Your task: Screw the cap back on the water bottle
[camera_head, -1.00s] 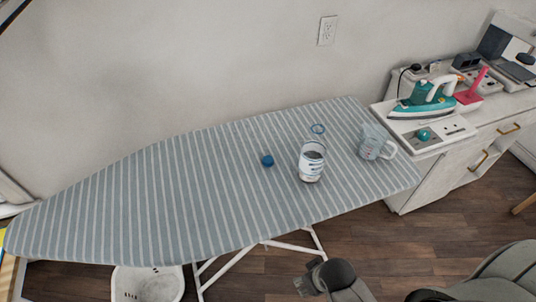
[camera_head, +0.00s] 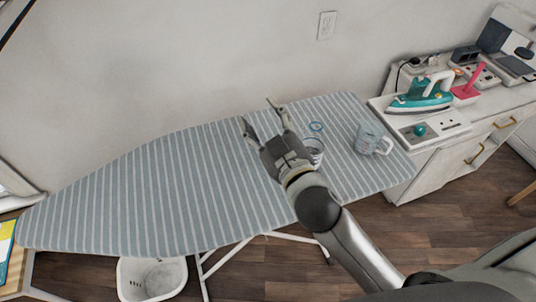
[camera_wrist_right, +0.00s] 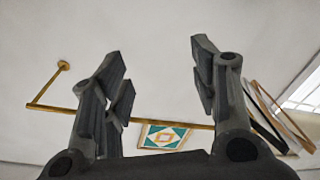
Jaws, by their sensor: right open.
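My right gripper (camera_head: 256,109) is open and empty above the ironing board, its fingers pointing toward the back wall. It also shows open in the right wrist view (camera_wrist_right: 160,85), with nothing between its fingers. The clear container with blue markings, apparently the water bottle (camera_head: 316,148), stands upright on the board, just right of my gripper and partly hidden by it. Its top looks uncapped. The small blue cap seen on the board earlier is now hidden behind my right gripper and arm. My left gripper is not in view.
The striped ironing board (camera_head: 150,190) is clear on its left. A thin blue ring (camera_head: 316,127) lies behind the bottle. A teal iron (camera_head: 422,95) sits on the cabinet (camera_head: 430,155). A white basket (camera_head: 152,280) is below.

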